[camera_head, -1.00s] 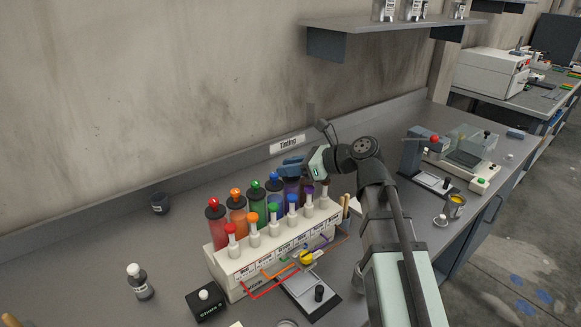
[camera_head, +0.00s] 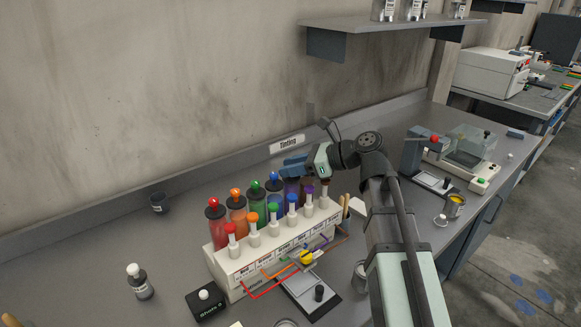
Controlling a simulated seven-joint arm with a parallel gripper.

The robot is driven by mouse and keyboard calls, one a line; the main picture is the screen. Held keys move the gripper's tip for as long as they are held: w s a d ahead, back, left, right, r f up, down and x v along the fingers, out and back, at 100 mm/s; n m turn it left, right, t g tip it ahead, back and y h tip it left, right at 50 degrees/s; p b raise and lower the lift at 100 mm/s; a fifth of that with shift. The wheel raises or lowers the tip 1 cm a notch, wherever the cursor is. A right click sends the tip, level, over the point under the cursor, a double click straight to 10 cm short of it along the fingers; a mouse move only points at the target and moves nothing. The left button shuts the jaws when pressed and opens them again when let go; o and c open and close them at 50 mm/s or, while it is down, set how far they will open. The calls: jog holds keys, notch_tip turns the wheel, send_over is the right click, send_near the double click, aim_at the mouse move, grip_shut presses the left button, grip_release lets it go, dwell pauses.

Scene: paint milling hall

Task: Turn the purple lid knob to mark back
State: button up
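A row of coloured canisters stands in a white rack (camera_head: 236,262) on the bench. The purple canister (camera_head: 291,190) is near the right end of the row, between the blue one and a brown one. Its lid knob is hidden behind the blue fingers of my gripper (camera_head: 287,170). The fingers are right over the top of that canister, reaching in from the right. I cannot tell whether they are open or shut, or whether they touch the knob. The knob's marks cannot be seen from here.
The blue canister (camera_head: 274,196) stands close to the left of my fingers. Short white dispensers with coloured tops, including a purple-topped one (camera_head: 309,201), line the rack's front. A black box (camera_head: 206,304) and a bottle (camera_head: 139,282) stand left.

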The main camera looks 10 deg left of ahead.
jog(key=v, duration=1.3)
jog(key=shift+o, duration=0.2)
jog(key=shift+s+d, duration=0.1)
jog(key=shift+d, duration=0.05)
jog(key=shift+o, duration=1.2)
jog(key=s+a+r+n+g, duration=0.1)
jog(key=s+a+r+n, duration=0.1)
jog(key=a+r, duration=0.3)
jog(key=a, duration=0.4)
jog(key=shift+s+r+g, duration=0.25)
jog(key=shift+g, duration=0.05)
jog(key=w+a+r+t+h, duration=0.1)
jog(key=w+a+r+h, duration=0.2)
jog(key=r+h, duration=0.25)
jog(key=d+f+m+h, duration=0.2)
jog(key=d+f+h, duration=0.1)
jog(key=d, duration=0.2)
jog(key=shift+g+h, duration=0.25)
jog(key=shift+g, duration=0.05)
jog(key=x, duration=1.3)
jog(key=shift+w, duration=0.25)
